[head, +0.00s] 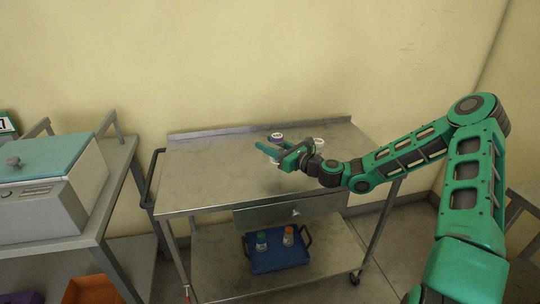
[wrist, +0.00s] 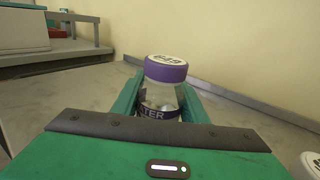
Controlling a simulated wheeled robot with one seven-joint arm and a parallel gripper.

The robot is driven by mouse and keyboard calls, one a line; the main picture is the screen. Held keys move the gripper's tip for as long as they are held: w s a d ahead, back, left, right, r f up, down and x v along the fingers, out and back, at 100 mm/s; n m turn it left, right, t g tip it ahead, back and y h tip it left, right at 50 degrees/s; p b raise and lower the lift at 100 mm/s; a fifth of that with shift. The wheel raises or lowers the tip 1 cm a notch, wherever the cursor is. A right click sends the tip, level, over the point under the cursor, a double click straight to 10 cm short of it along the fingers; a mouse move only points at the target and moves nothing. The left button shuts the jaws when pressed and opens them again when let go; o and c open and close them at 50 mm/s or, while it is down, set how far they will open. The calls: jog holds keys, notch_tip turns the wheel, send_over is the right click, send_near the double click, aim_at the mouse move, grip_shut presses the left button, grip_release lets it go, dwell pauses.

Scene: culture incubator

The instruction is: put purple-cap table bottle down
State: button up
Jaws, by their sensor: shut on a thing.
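The purple-cap bottle (wrist: 163,92) stands upright between the two green fingers of my gripper (wrist: 158,104) in the wrist view. It has a purple cap with a white top and dark print, and a dark label band. My gripper is shut on it. In the head view the bottle (head: 276,137) shows just behind the green fingers of my gripper (head: 274,151), over the top of the metal cart (head: 200,185). I cannot tell whether its base touches the cart top.
A white-topped container (head: 318,143) stands right of my gripper; its edge (wrist: 311,163) shows in the wrist view. The cart top is clear to the left. A blue tray (head: 270,262) with two bottles sits on the lower shelf. A bench with a teal-lidded device (head: 45,160) is at left.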

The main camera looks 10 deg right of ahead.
jog(key=shift+f, duration=1.95)
jog(key=shift+f, duration=0.1)
jog(key=o, duration=1.1)
jog(key=v, duration=1.1)
jog(key=shift+s+d, duration=0.2)
jog(key=shift+s, duration=0.05)
jog(key=shift+s+d, duration=0.1)
jog(key=shift+s, duration=0.05)
